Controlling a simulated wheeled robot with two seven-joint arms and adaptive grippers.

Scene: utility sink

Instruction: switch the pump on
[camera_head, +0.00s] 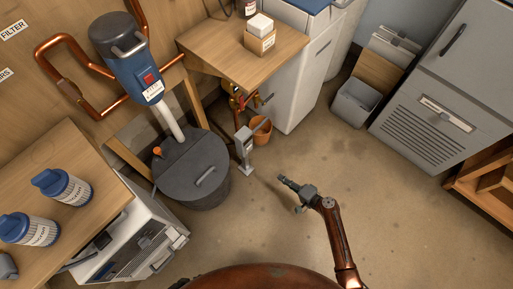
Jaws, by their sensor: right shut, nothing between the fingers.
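A blue pump unit (130,62) with a dark grey cap is mounted at the upper left. A red switch (149,78) sits on its front, just above a white label; I cannot tell its on or off position. A white pipe (170,118) runs from the unit down to a round dark grey tank (190,178) with a handled lid. My right gripper (281,179) is shut and empty above the open floor, to the right of the tank and well apart from the pump. My left gripper is not in view.
Copper pipes (78,97) loop beside the pump. A grey post (243,148) and an orange bucket (262,131) stand right of the tank. A wooden bench (75,215) with blue-capped bottles is at lower left. A grey cabinet (440,105) is at right. The middle floor is clear.

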